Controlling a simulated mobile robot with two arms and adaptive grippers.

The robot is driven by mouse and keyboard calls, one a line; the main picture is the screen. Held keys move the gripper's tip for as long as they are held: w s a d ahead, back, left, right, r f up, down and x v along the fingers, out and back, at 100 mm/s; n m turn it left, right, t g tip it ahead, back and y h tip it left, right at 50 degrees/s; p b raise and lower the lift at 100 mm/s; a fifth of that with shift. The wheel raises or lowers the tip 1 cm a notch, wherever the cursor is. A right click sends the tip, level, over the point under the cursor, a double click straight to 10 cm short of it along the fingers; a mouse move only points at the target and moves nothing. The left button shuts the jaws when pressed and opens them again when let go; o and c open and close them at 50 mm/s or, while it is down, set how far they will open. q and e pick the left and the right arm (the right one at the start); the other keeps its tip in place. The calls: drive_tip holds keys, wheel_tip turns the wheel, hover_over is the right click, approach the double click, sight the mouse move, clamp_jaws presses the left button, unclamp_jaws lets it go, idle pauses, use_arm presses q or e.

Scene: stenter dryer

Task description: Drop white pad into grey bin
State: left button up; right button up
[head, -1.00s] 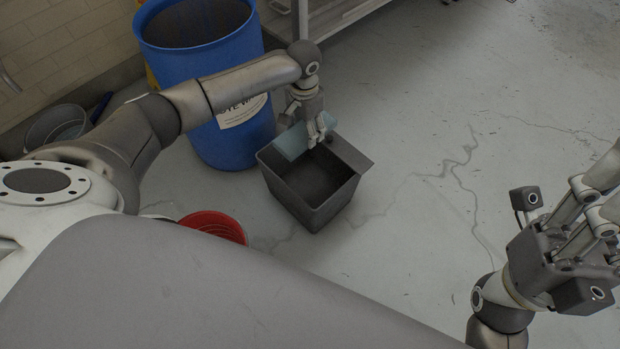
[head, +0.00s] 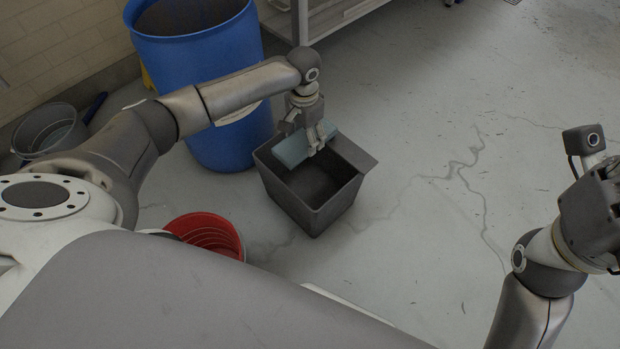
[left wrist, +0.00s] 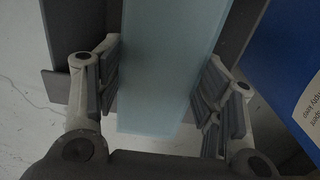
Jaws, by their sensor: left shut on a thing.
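The grey bin (head: 310,215) stands open on the floor in the head view, with a dark, empty-looking inside. My left gripper (head: 317,138) is over the bin's back part, pointing down, and is shut on the pad (head: 291,151). The pad looks pale blue rather than white; it is tilted and lies over the bin's back left part. In the left wrist view the pad (left wrist: 167,70) runs between the two fingers. I cannot tell whether it touches the bin. My right gripper (head: 597,215) is cut off at the right edge, its fingers out of view.
A blue barrel (head: 205,75) stands close behind the bin, to the left. A red bucket (head: 207,235) is at front left, and a grey bucket (head: 50,130) is by the wall. A metal rack (head: 345,15) is at the back. Floor to the right is clear.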

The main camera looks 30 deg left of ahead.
use_arm(q)
drive_tip(key=o, duration=1.2)
drive_tip(key=shift+o, duration=0.2)
drive_tip(key=shift+r, duration=0.1)
wheel_tip(320, 180, up, 12)
